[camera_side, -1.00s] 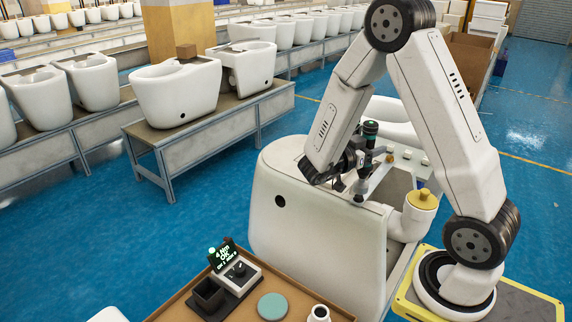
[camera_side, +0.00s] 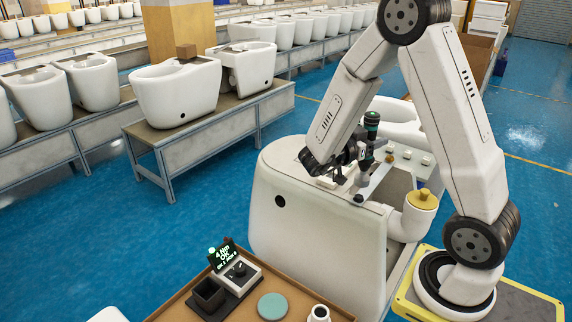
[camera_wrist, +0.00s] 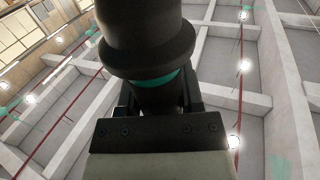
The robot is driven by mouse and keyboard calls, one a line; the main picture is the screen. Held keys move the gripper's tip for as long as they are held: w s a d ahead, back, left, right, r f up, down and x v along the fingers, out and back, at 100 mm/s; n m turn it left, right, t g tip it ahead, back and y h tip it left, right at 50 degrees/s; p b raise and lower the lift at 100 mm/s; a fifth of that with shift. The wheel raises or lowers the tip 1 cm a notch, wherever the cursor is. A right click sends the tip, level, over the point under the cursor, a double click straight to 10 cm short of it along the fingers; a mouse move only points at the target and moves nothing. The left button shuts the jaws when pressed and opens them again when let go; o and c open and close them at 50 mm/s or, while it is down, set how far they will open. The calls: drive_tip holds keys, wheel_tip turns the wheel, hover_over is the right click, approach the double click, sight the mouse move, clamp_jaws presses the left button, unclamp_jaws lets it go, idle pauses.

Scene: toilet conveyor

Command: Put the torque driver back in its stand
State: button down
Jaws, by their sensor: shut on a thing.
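The torque driver (camera_side: 371,125) is a dark upright tool with a green band near its top. My gripper (camera_side: 362,153) is shut on it and holds it nearly upright above the rear deck of the white toilet (camera_side: 312,215). In the wrist view the black driver body (camera_wrist: 147,40) with its green ring fills the space between my jaws; its lower end is hidden there. On the brown tray (camera_side: 183,300) at the front, a dark square open holder (camera_side: 208,295), which looks like the stand, sits empty beside a small unit with a lit green display (camera_side: 224,256).
A teal disc (camera_side: 272,306) and a white cup-like part (camera_side: 319,313) lie on the tray, right of the holder. A yellow-capped white outlet (camera_side: 422,200) sticks out near my arm. Other toilets (camera_side: 178,95) stand on a bench behind, with open floor between.

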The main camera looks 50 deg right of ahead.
drive_tip(key=shift+w, duration=0.1)
idle(0.4)
drive_tip(key=w+a+f+n+t, duration=0.3)
drive_tip(key=w+a+n+t, duration=0.2)
drive_tip(key=w+a+t, duration=0.3)
drive_tip(key=w+a+f+n+t, duration=0.4)
drive_tip(key=w+a+t, duration=0.25)
drive_tip(key=w, duration=0.45)
drive_tip(key=w+a+f+n+t+y, duration=0.2)
drive_tip(key=a+n+t+y, duration=0.1)
drive_tip(key=a, duration=0.4)
drive_tip(key=w+a+f+n+t+y, duration=0.1)
drive_tip(key=a+f+n+t+y, duration=0.2)
drive_tip(key=a, duration=0.5)
drive_tip(key=w+a+f+n+t+y, duration=0.2)
drive_tip(key=a+f+t+y, duration=0.1)
drive_tip(key=a, duration=0.5)
drive_tip(key=shift+w+a+f+n+y, duration=0.15)
drive_tip(key=shift+w+a+n+y, duration=0.1)
drive_tip(key=shift+w+n+y, duration=0.25)
drive_tip(key=shift+s+f, duration=0.1)
drive_tip(key=shift+s, duration=0.05)
